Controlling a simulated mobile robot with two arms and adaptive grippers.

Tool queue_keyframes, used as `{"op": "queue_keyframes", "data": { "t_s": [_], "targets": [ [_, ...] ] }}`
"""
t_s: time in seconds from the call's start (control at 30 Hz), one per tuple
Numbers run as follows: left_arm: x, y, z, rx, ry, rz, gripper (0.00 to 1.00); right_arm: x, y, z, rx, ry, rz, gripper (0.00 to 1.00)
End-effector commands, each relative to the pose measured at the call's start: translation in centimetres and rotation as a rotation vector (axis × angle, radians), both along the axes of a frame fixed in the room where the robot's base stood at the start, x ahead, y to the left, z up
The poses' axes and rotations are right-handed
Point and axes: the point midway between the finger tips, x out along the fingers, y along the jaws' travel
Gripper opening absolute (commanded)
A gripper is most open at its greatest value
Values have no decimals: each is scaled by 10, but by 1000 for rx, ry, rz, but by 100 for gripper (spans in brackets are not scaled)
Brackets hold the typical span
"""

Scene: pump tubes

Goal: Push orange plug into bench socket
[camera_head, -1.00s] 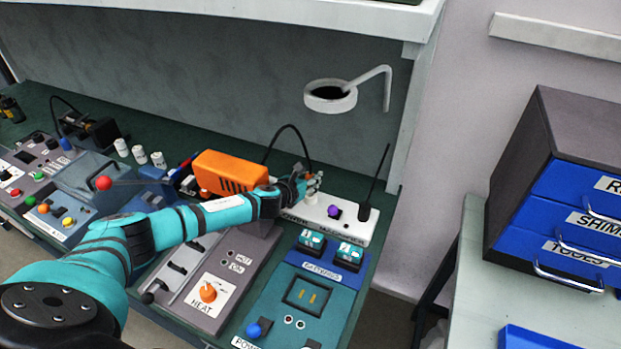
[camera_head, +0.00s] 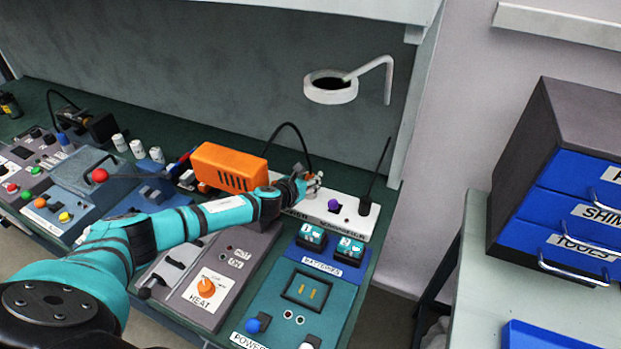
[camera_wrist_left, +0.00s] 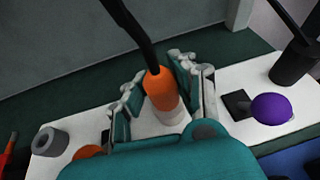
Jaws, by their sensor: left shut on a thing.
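My left gripper (camera_head: 308,185) is over the white strip box (camera_head: 345,216) at the back of the bench. In the left wrist view its fingers (camera_wrist_left: 160,95) are closed around the orange plug (camera_wrist_left: 159,84). A black cable (camera_wrist_left: 130,28) rises from the top of the plug. Directly under the plug is a pale round collar (camera_wrist_left: 168,115) on the white box. I cannot tell how deep the plug sits in it. In the head view the plug is mostly hidden by the gripper.
An orange box (camera_head: 230,168) stands left of the gripper. A purple knob (camera_head: 333,205) and a black antenna (camera_head: 377,170) are to its right on the white box. A ring lamp (camera_head: 331,87) hangs above. A grey ring (camera_wrist_left: 50,141) shows at left in the wrist view.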

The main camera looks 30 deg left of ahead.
Motion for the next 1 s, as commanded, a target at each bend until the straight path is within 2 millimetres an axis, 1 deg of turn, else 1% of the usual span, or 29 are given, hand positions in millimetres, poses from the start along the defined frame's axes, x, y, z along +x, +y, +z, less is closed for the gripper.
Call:
{"op": "queue_keyframes", "data": {
  "t_s": [0.4, 0.7, 0.73, 0.9, 0.93, 1.0],
  "targets": [
    [0, 1, -12, 0, 1, 1, 0, 0, 2, -9, 2, 0, -1, 40],
    [-1, 1, -13, 1, 3, 0, 0, 0, 2, -9, 3, 1, 0, 40],
    [-1, 1, -13, 1, 3, 0, 29, 0, 2, -9, 2, 0, 0, 40],
    [-1, 1, -13, 0, 2, 1, 51, 0, 2, -9, 3, 1, 0, 40],
    [-1, 1, -12, 0, 2, 1, 53, 0, 2, -9, 2, 0, 0, 40],
    [0, 1, -12, 0, 1, 1, 53, 0, 2, -9, 2, 0, 0, 40]
  ]
}}
